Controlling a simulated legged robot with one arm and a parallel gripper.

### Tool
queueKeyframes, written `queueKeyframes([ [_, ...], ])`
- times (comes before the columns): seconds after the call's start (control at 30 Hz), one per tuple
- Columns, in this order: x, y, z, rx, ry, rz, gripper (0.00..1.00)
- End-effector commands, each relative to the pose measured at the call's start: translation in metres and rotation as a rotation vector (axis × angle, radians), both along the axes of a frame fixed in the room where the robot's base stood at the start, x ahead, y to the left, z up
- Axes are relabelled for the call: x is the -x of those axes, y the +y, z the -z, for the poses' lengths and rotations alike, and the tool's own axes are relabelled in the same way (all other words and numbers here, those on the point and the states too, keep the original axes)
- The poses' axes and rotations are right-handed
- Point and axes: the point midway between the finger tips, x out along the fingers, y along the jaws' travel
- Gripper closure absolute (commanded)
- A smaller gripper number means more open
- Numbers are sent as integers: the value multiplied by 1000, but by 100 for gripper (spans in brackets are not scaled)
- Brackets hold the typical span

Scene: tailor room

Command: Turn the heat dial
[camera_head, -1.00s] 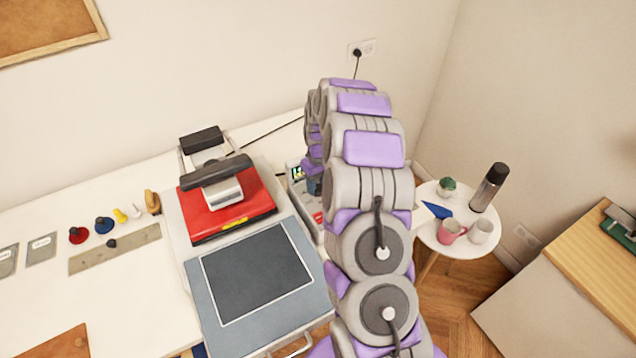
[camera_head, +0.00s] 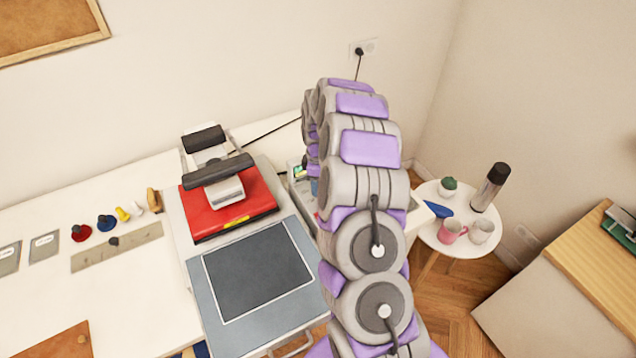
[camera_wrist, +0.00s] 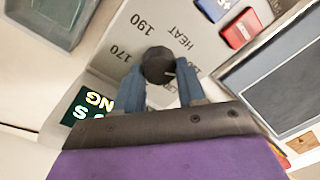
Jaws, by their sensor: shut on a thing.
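The heat dial (camera_wrist: 157,64) is a dark round knob on a light grey control panel (camera_wrist: 115,52) in the wrist view. The panel has the word HEAT and temperature numbers such as 170 and 190 printed around the dial. My gripper (camera_wrist: 158,82) has its two blue-grey fingers on either side of the dial and is shut on it. In the head view, my arm hides the dial and most of the panel. The heat press (camera_head: 232,205), with a red top and a dark flat plate, stands left of my arm.
A blue button (camera_wrist: 213,8) and a red button (camera_wrist: 241,28) sit near the dial. A lit green display (camera_wrist: 88,108) is partly hidden by my gripper. A round white side table (camera_head: 428,192) with mugs and a flask stands to the right.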

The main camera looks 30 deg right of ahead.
Motion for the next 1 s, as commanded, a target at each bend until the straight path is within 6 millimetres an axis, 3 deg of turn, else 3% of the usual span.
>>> queueKeyframes([
  [0.63,-3,0,-2,3,-10,-54,91],
  [0.67,-3,0,-2,3,-10,-53,59],
  [0.9,0,0,-2,2,-6,-53,36],
  [1.0,1,0,-2,2,-4,-52,35],
])
